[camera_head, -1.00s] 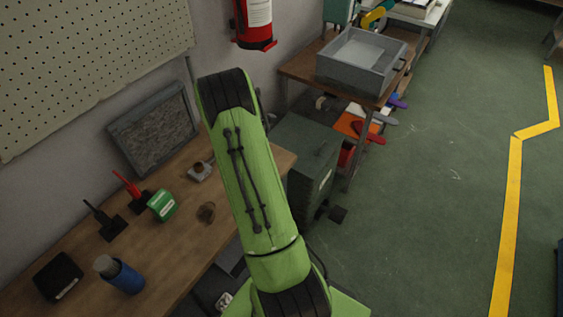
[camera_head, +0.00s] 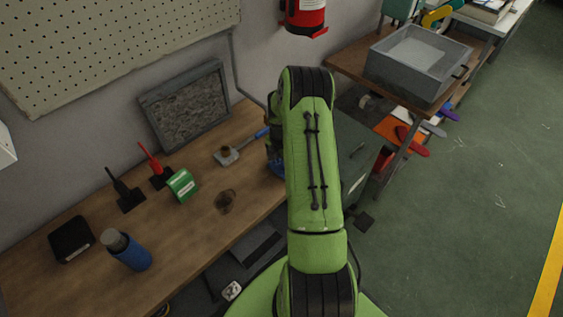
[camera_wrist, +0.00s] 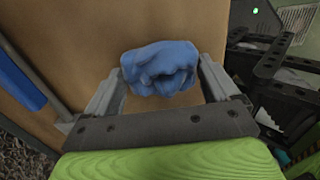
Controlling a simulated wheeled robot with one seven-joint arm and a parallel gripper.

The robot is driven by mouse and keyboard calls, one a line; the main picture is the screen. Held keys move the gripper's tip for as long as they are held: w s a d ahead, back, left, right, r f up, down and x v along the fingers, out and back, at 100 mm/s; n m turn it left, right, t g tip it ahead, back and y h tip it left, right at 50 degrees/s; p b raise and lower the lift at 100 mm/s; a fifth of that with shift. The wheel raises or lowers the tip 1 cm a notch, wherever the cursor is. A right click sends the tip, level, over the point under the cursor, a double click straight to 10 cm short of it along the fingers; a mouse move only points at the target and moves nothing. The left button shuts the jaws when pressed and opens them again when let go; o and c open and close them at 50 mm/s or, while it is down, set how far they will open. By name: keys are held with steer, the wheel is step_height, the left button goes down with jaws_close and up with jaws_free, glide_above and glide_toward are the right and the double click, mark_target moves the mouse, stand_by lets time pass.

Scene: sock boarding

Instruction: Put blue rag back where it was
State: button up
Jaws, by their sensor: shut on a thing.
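The blue rag (camera_wrist: 160,68) is a crumpled bundle between the two fingers of my gripper (camera_wrist: 160,84) in the wrist view. My gripper is shut on it, over or near the wooden surface; I cannot tell whether the rag touches it. In the head view a little of the blue rag (camera_head: 277,169) shows at the right end of the wooden workbench (camera_head: 215,225), left of my green arm. My arm hides most of the gripper there.
A blue-handled tool (camera_head: 241,147) lies on the bench close to the gripper. A green box (camera_head: 182,186), a blue bottle (camera_head: 130,252) and a black box (camera_head: 71,240) stand further left. A grey tray (camera_head: 418,62) sits on the table at right. The bench's front middle is clear.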

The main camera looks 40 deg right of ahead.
steer(key=o, duration=0.8)
steer(key=shift+c, duration=0.2)
steer(key=a+r+m+t+p, duration=0.15)
steer(key=a+r, duration=0.25)
steer(key=r, duration=0.7)
steer(key=a+r+m, duration=0.3)
steer(key=a+r, duration=0.1)
steer(key=r, duration=0.8)
steer(key=s+a+r+m+t+h, duration=0.1)
steer(key=s+a+r+m, duration=0.3)
steer(key=s+a+r, duration=0.4)
steer(key=s+a+r+m+t+y, duration=0.1)
steer(key=s+a+r+m+t, duration=0.1)
steer(key=s+a+m, duration=0.8)
steer(key=shift+s+a+t, duration=0.15)
steer(key=shift+s+t, duration=0.4)
steer(key=shift+s, duration=0.5)
steer(key=shift+r, duration=0.1)
